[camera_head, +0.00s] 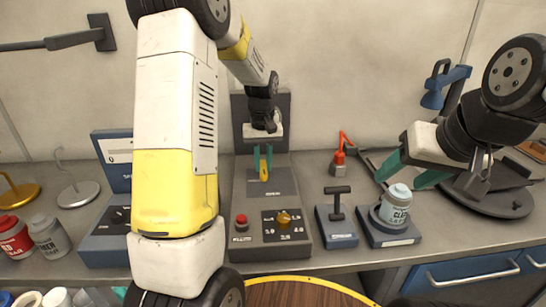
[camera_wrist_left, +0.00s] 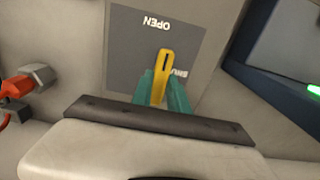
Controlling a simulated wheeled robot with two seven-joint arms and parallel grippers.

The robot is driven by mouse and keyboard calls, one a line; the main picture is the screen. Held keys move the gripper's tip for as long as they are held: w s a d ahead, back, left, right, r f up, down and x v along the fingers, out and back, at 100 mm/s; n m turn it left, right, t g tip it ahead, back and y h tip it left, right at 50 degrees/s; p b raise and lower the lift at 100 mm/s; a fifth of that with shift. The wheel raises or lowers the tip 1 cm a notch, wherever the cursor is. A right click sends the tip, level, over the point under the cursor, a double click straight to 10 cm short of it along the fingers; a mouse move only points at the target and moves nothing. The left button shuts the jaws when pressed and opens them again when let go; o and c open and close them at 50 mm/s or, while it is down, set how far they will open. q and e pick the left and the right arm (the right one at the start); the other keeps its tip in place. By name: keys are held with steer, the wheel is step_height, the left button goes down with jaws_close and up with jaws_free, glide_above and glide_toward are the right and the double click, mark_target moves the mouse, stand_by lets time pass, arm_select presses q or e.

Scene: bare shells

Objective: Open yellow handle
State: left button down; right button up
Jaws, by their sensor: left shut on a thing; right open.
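The yellow handle (camera_head: 264,171) stands on the grey panel in the middle of the bench. In the left wrist view the yellow handle (camera_wrist_left: 166,68) sits on a dark plate (camera_wrist_left: 130,45) marked OPEN at one end and SHUT, partly hidden, at the other. It is nearer the SHUT lettering. My left gripper (camera_head: 263,160) reaches down from above with its green fingers on both sides of the handle; it also shows in the left wrist view (camera_wrist_left: 163,88), shut on the handle. My right gripper (camera_head: 403,178) is open, its green fingers near the labelled jar (camera_head: 396,206).
The grey control box (camera_head: 243,258) carries a red button (camera_head: 241,220) and a yellow knob (camera_head: 284,218). A dark T-handle (camera_head: 337,200) stands to its right. A red tool (camera_head: 340,158) is behind. Bottles and hooks crowd the left side. A blue drawer (camera_head: 470,280) is below right.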

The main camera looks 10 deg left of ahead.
mark_target(263, 166)
arm_select(q)
steer(key=shift+w+r, duration=0.1)
steer(key=c, duration=1.3)
jaws_free()
step_height(263, 166, up, 8)
steer(key=shift+f, duration=0.15)
